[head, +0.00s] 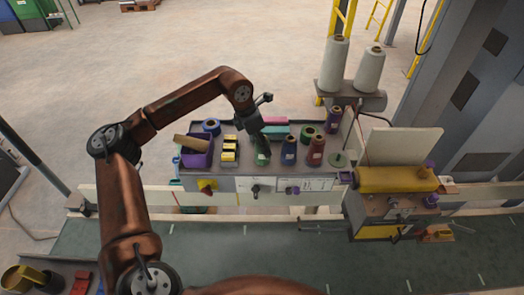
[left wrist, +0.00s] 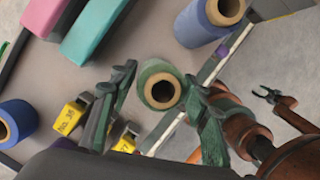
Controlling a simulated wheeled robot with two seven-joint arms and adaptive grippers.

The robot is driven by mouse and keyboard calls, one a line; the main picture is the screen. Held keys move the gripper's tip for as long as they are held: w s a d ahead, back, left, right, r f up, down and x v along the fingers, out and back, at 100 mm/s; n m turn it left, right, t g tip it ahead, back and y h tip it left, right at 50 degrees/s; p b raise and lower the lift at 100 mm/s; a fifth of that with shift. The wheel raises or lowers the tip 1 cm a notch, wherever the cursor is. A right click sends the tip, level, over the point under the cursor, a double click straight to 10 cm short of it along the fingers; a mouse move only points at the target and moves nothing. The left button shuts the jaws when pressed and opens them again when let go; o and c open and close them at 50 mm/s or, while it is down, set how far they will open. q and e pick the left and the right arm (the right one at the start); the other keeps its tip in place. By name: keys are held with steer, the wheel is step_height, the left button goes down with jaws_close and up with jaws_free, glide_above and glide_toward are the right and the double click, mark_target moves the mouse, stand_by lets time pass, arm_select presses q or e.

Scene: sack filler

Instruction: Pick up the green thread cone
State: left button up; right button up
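The green thread cone (head: 262,158) stands in the shelf tray, between small yellow-labelled boxes and a blue cone. In the left wrist view, the green cone (left wrist: 160,84) shows its hollow brown core end-on. My left gripper (head: 259,140) is over the cone, reaching down from above. In the left wrist view, the left gripper (left wrist: 163,97) is open, with one finger on each side of the cone. A gap shows on the left; whether the right finger touches the cone is unclear. The fingers partly hide the cone in the head view.
Close by stand the blue cone (head: 289,150), a red cone (head: 316,152) and yellow-labelled boxes (head: 230,150). A teal box (head: 277,131) lies behind. A purple bin (head: 196,155) is at the left. A yellow machine (head: 398,180) stands at the right.

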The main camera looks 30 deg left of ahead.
arm_select(q)
steer(key=c, duration=0.8)
steer(key=shift+r, duration=0.15)
